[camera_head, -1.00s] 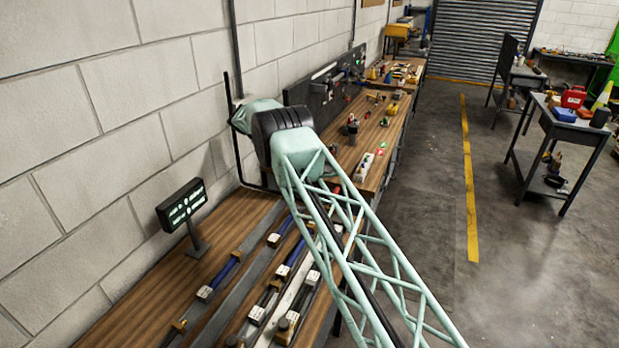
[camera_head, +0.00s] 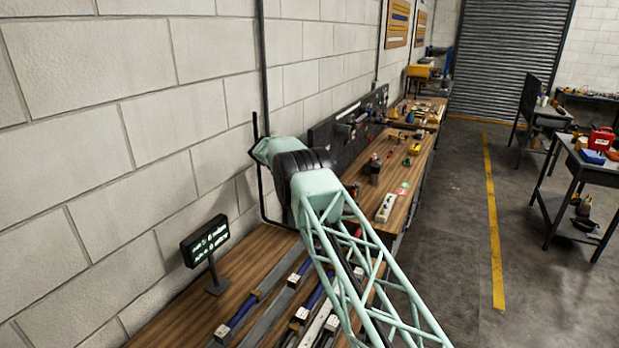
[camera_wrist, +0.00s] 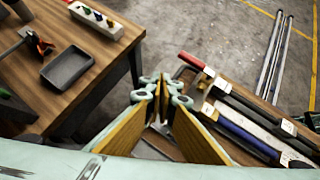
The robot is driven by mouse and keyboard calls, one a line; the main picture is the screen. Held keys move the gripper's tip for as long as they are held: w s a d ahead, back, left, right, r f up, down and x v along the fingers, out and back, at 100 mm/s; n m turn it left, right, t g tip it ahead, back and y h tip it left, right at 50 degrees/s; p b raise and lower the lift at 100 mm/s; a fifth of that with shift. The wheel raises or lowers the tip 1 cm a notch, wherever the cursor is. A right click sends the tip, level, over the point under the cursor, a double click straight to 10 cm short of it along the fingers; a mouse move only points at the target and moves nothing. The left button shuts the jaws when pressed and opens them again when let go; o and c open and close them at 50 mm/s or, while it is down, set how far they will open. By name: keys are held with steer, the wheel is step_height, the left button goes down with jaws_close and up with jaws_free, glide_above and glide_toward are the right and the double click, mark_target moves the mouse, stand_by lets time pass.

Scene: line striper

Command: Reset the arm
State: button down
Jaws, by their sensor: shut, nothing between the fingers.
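My arm is in the head view as a pale green lattice link (camera_head: 365,270) with a dark joint (camera_head: 300,165) at its upper end, reaching over the wooden bench beside the block wall. My gripper (camera_wrist: 163,88) shows in the wrist view with yellow-padded fingers. The fingers are shut and empty, above the bench area and the gap between two bench tops. The gripper itself cannot be made out in the head view.
A small display (camera_head: 206,241) stands on the near bench top (camera_head: 165,325). Blue-and-grey rails (camera_wrist: 245,135) lie right of my gripper in the wrist view. A grey tray (camera_wrist: 69,67) and a white power strip (camera_wrist: 97,19) are left. Open floor lies right of the benches.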

steer(key=s+d+r+m+y+b, duration=0.15)
steer(key=s+r, duration=0.35)
steer(key=r, duration=0.5)
steer(key=s+d+r+m+y+b, duration=0.1)
steer(key=s+d+r+m+b, duration=0.2)
steer(key=s+r, duration=0.5)
steer(key=s+d+r+m+t+y+b, duration=0.1)
steer(key=s+d+r+m+b, duration=0.1)
steer(key=s+r, duration=0.6)
steer(key=s+d+r+m+y+b, duration=0.15)
steer(key=s+r, duration=0.35)
steer(key=s, duration=0.6)
steer(key=s+m+t+y+b, duration=0.2)
steer(key=s+m+b, duration=0.25)
steer(key=s, duration=2.05)
steer(key=s+f+m+b, duration=0.1)
steer(key=s+f, duration=0.3)
steer(key=s, duration=0.3)
steer(key=s+a+f+m+t+y+b, duration=0.1)
steer(key=s+f, duration=0.3)
steer(key=s, duration=0.4)
steer(key=s+f+m+y+b, duration=0.1)
steer(key=s+f+m, duration=0.2)
steer(key=s, duration=0.4)
steer(key=shift+s+a+f+b, duration=0.15)
steer(key=shift+s+f+b, duration=0.2)
steer(key=shift+f, duration=0.25)
